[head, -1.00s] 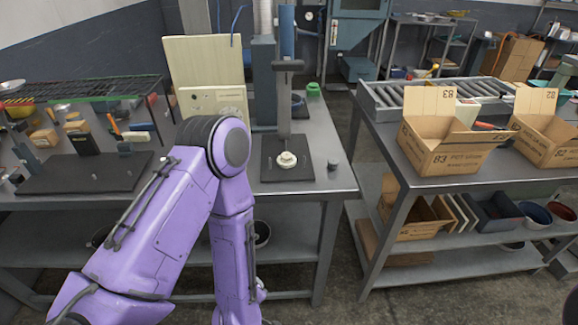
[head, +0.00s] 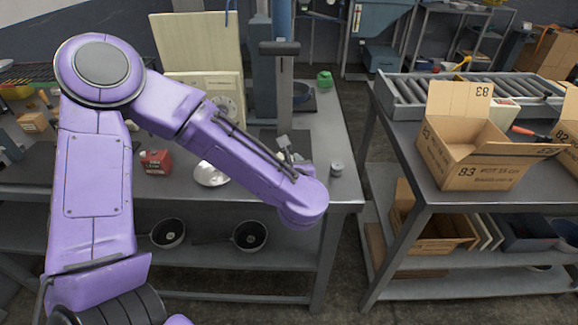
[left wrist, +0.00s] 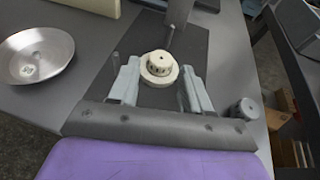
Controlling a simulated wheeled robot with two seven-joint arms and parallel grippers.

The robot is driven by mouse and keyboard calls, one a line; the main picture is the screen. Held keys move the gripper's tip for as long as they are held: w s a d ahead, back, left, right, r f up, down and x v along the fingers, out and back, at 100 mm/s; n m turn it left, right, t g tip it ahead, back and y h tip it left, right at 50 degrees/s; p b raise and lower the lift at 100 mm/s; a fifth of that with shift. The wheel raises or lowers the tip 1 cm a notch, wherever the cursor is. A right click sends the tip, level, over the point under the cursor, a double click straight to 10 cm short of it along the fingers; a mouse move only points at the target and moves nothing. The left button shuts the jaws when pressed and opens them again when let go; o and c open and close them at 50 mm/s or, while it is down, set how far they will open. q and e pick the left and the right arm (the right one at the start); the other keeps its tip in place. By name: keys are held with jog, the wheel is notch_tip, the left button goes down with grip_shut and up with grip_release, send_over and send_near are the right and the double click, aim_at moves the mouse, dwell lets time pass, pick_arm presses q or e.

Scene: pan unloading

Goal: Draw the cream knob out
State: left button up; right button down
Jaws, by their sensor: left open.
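The cream knob (left wrist: 159,68) is round and stepped, and sits on a dark board (left wrist: 190,48) in the left wrist view. My left gripper (left wrist: 160,73) is open, with its two pale fingers on either side of the knob. The knob's near part lies between the fingertips; I cannot tell whether they touch it. In the head view my forearm hides the knob, and only a bit of the gripper (head: 284,143) shows past it. My right gripper is not in view.
A grey post (head: 284,90) rises behind the board. A small grey cylinder (left wrist: 244,109) stands to the right, near the table edge. A shiny metal dish (left wrist: 36,54) lies to the left. An open cardboard box (head: 470,165) stands on the right table.

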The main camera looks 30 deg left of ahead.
aim_at(283, 156)
pick_arm(q)
jog(key=x, duration=0.3)
jog(key=shift+w+d+f, duration=0.15)
jog(key=shift+w, duration=0.05)
jog(key=shift+w+a, duration=0.1)
jog(key=shift+a, duration=0.1)
jog(key=c, duration=0.5)
grip_shut()
jog(key=shift+r+p, duration=0.6)
jog(key=shift+r, duration=0.1)
jog(key=shift+r+p, duration=0.8)
jog(key=shift+r, duration=0.4)
